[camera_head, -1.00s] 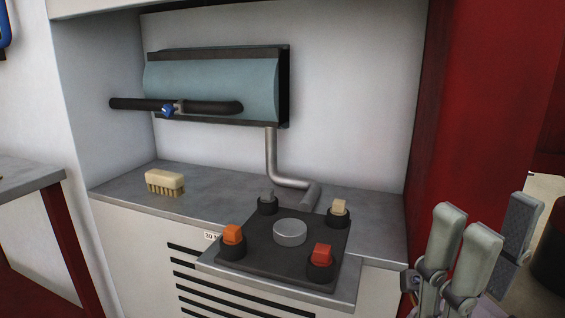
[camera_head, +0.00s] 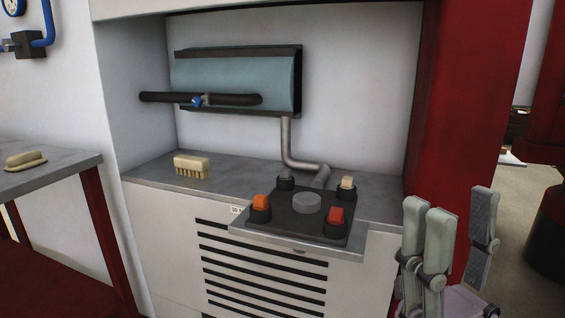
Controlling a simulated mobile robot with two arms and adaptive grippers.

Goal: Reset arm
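My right gripper (camera_head: 455,218) stands at the lower right with its grey fingers pointing up. Two fingers stand close together on the left and one stands apart on the right, with a gap between them. It is open and I see nothing in it. It is in front of the red post, to the right of the press's control panel (camera_head: 283,226), and appears apart from it. My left gripper is not in view.
The control panel carries orange, red, grey and cream blocks around a round grey disc (camera_head: 307,203). A red post (camera_head: 440,110) rises at right. A side table (camera_head: 60,174) at left holds a cream object (camera_head: 25,161).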

